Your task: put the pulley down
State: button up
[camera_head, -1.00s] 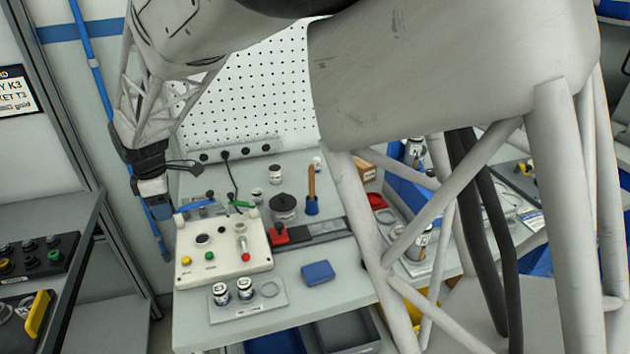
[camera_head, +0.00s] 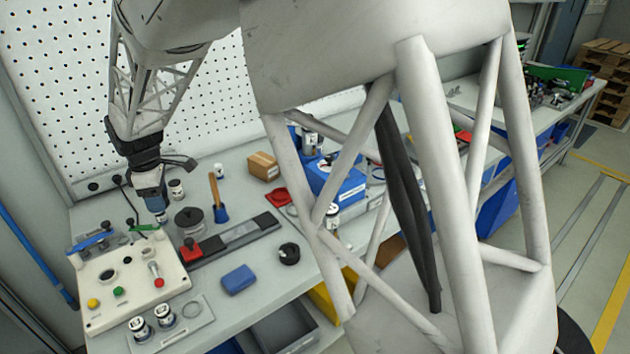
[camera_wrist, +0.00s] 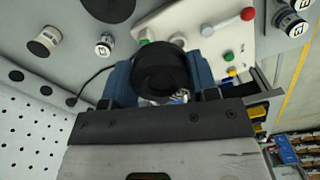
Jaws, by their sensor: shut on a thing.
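My gripper (camera_head: 158,212) hangs pointing down over the left part of the bench, behind the cream control box, in the head view. In the wrist view its two blue fingers (camera_wrist: 160,82) are shut on a black round pulley (camera_wrist: 160,66). The pulley sits between the fingers, with the control box beyond it. In the head view the pulley is too small or hidden to make out. I cannot tell its height above the bench.
The cream control box (camera_head: 130,283) with coloured buttons and a red-tipped lever stands close by. A blue block (camera_head: 238,280) lies in front.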

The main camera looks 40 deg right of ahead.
jog(key=s+d+m, duration=0.2)
jog(key=d, duration=0.9)
jog(key=s+d+m, duration=0.2)
jog(key=d+m, duration=0.1)
jog(key=d, duration=0.8)
jog(key=f, duration=1.1)
jog(key=shift+s+a+f, duration=0.1)
jog(key=shift+a, duration=0.3)
send_over(238, 198)
jog(key=shift+d+f, duration=0.1)
jog(key=shift+f, duration=0.65)
jog(key=shift+f, duration=1.75)
jog(key=shift+f, duration=0.1)
